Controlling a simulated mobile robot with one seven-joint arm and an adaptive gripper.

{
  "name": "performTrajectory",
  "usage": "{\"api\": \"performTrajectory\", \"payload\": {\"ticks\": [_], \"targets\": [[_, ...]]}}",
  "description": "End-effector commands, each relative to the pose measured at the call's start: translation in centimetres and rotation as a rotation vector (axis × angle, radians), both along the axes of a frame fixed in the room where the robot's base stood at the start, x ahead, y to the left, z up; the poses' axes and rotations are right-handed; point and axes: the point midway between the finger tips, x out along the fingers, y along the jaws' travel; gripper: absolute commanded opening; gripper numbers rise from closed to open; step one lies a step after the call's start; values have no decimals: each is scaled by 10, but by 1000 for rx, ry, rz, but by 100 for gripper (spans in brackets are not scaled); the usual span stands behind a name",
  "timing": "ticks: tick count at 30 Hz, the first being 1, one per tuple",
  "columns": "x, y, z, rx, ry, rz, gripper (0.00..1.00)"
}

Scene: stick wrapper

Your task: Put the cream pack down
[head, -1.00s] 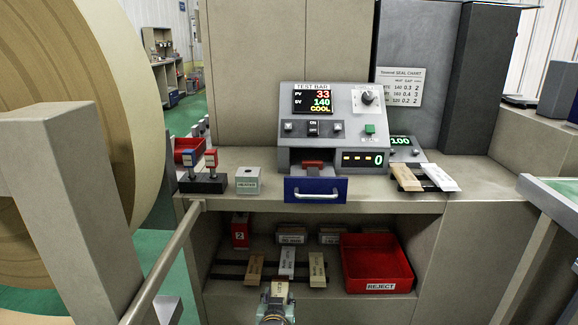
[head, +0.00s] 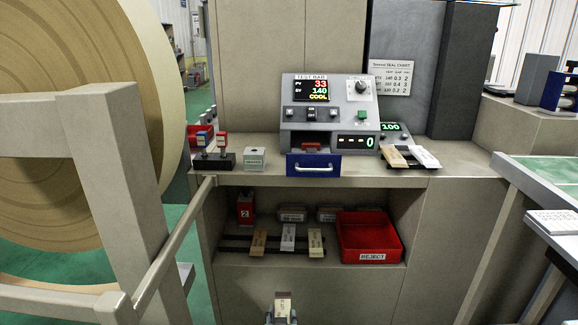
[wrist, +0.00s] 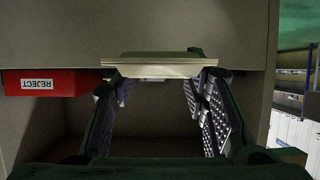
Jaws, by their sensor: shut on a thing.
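My gripper (head: 282,309) is at the bottom of the head view, in front of and below the open shelf. It is shut on a small cream pack (head: 283,298), held clear of the shelf. In the wrist view the pack (wrist: 150,69) shows edge-on as a pale strip between the fingertips of my gripper (wrist: 160,85). On the shelf, a tan pack (head: 258,242), a white pack (head: 288,237) and another cream pack (head: 316,242) lie side by side across dark rails (head: 234,245). The held pack's underside is not clear to see.
A red REJECT bin (head: 378,257) stands at the shelf's right. A red block marked 2 (head: 245,209) is at its back left. Above, the counter holds the test bar machine (head: 327,115); a tan pack (head: 394,157) and a white pack (head: 424,157) lie beside it. A rail (head: 175,240) stands left.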

Motion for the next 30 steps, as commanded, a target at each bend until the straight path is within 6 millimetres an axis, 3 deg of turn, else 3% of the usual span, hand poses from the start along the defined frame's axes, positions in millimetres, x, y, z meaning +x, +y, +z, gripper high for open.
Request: {"api": "performTrajectory", "payload": {"ticks": [1,3,9,14,30], "targets": [[-4,-3,-24,-1,9,2,23],[-10,-7,-53,1,9,6,23],[-28,-17,-108,5,3,8,23],[-33,-20,-120,8,-3,6,23],[-33,-20,-120,7,-3,9,23]]}}
